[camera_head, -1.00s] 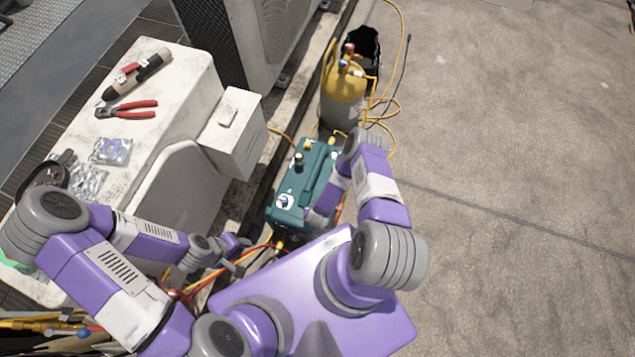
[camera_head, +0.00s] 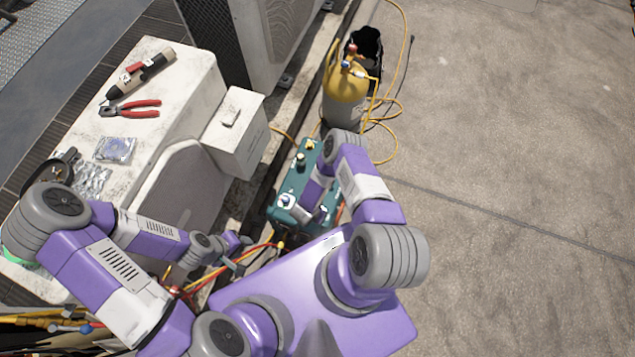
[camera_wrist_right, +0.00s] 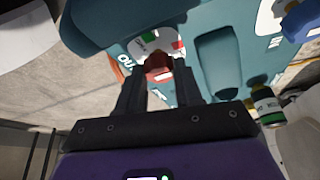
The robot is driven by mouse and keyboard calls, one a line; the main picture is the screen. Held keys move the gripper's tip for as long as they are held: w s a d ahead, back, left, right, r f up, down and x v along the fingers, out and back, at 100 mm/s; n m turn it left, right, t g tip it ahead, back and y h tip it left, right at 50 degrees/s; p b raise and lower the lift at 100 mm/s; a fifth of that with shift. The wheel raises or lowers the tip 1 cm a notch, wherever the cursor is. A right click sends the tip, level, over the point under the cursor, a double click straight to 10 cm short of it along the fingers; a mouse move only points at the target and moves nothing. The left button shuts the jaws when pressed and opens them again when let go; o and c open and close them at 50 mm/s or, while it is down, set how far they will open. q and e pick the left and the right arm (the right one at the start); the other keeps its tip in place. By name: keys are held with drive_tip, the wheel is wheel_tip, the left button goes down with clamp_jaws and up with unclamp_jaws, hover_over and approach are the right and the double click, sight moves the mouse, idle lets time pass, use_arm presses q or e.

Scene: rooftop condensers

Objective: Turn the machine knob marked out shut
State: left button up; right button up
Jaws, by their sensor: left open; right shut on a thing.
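The teal machine (camera_head: 283,213) stands on the ground ahead of my base, partly covered by my right arm. In the right wrist view its teal casing (camera_wrist_right: 218,65) fills the upper part. A red knob (camera_wrist_right: 158,73) sits there beside partly hidden lettering that reads "OU", below a white round label with green and red marks. My right gripper (camera_wrist_right: 160,84) is shut on this red knob, one finger on each side. The knob is hidden in the head view. My left gripper (camera_head: 242,254) is open and empty, near the hoses left of my base.
A yellow-topped cylinder (camera_head: 345,88) with a yellow hose stands beyond the machine. A pale ledge (camera_head: 180,75) at left carries red-handled pliers (camera_head: 135,108), a torch-like tool (camera_head: 140,73) and plastic bags. Red and yellow hoses (camera_head: 215,273) run near my left gripper. Concrete at right is clear.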

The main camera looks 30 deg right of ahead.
idle(0.4)
drive_tip(key=o, duration=1)
drive_tip(key=shift+o, duration=0.2)
drive_tip(key=p+v, duration=0.3)
drive_tip(key=v, duration=0.4)
drive_tip(key=shift+r, duration=0.3)
